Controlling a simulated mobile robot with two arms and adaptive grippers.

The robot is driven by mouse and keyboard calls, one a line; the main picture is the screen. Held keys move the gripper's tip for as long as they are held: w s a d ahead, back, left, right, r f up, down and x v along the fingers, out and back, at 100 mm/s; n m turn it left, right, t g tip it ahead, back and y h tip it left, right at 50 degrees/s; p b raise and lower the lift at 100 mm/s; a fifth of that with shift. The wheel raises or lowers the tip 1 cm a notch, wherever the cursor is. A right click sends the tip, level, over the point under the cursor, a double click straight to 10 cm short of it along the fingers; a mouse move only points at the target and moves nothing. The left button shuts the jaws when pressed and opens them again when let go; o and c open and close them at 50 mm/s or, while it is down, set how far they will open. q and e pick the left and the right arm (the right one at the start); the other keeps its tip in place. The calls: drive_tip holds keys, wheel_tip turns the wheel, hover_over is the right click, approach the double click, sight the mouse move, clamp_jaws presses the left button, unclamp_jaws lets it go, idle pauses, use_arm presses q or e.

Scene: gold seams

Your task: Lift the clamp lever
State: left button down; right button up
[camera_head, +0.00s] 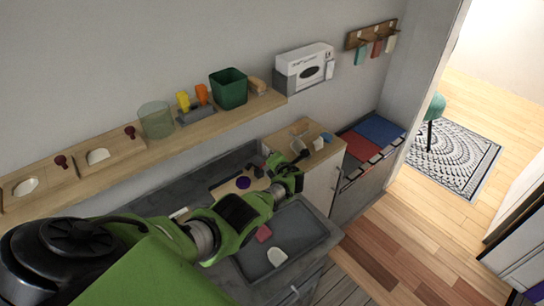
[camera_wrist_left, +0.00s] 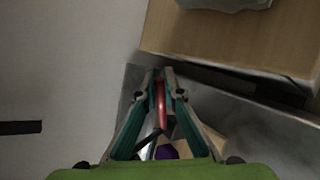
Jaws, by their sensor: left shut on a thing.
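My left gripper (camera_head: 286,160) reaches over the back of the counter beside the sink in the head view. In the left wrist view the fingertips (camera_wrist_left: 164,72) are close together, with a narrow red bar, which looks like the clamp lever (camera_wrist_left: 160,98), between them. The gripper is shut on this bar. A purple round piece (camera_wrist_left: 167,152) shows below the fingers, and also on a wooden board (camera_head: 224,190) in the head view. My arm hides much of the clamp's surroundings. My right gripper is not in view.
A sink tray (camera_head: 312,232) holds a pink block (camera_head: 264,233) and a white piece (camera_head: 277,257). A wooden-topped cabinet (camera_head: 284,133) with small items stands just beyond the gripper. A wall shelf (camera_head: 190,130) carries a green bin (camera_head: 229,89) and cups.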

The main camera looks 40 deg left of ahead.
use_arm(q)
drive_tip(key=shift+a, duration=0.15)
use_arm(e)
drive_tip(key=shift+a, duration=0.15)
use_arm(q)
drive_tip(key=c, duration=2.2)
unclamp_jaws()
drive_tip(key=shift+o, duration=0.3)
drive_tip(key=shift+f, duration=0.1)
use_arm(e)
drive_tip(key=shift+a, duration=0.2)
use_arm(q)
drive_tip(key=shift+s+d, duration=0.1)
drive_tip(key=shift+d, duration=0.3)
drive_tip(key=v, duration=1.1)
drive_tip(key=shift+s, duration=0.2)
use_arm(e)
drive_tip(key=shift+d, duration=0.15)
